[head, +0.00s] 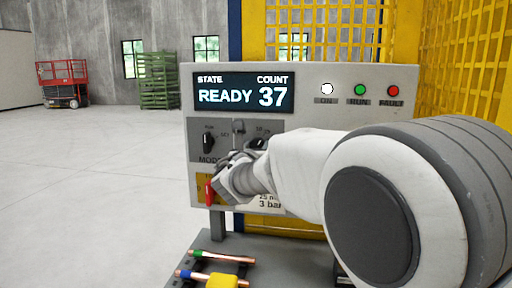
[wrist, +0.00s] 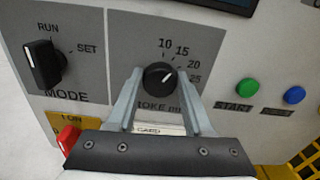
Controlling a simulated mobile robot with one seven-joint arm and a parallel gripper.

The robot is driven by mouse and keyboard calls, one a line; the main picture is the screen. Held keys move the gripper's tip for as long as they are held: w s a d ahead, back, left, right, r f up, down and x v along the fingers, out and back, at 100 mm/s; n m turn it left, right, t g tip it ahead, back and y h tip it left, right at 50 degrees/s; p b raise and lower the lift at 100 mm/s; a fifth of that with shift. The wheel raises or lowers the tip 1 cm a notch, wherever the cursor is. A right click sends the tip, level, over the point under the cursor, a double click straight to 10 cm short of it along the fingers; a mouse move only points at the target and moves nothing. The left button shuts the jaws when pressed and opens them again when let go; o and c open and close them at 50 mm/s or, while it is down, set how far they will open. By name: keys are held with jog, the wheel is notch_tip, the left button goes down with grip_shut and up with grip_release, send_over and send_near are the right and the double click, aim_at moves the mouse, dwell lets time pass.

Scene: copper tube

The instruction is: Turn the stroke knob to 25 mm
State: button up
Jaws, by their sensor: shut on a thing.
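The black round stroke knob (wrist: 158,77) sits on a grey plate in the wrist view, with 10, 15, 20 and 25 printed around its upper right. Its small pale mark points to the right and slightly up, seemingly near 20; the exact setting is hard to read. My gripper (wrist: 160,76) is shut on the knob, one finger on each side. In the head view the knob (head: 258,143) is partly hidden behind my gripper (head: 247,138). A card (head: 270,199) below, partly covered by my arm, reads 25 and 3 bar.
The black mode knob (wrist: 43,63) is to the left, beside a red handle (wrist: 67,139). Green (wrist: 247,87) and blue (wrist: 294,95) buttons are to the right. The display (head: 244,93) reads READY, count 37. Copper tubes (head: 222,257) lie below the panel.

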grip_shut()
jog(key=shift+f+m+b, duration=0.15)
jog(key=shift+m+b, duration=0.25)
jog(key=shift+b, duration=0.35)
jog(key=shift+d+m+b, duration=0.1)
jog(key=shift+m+b, duration=5.4)
jog(key=shift+b, duration=1.5)
jog(key=o, duration=1.3)
grip_release()
jog(key=shift+c, duration=0.2)
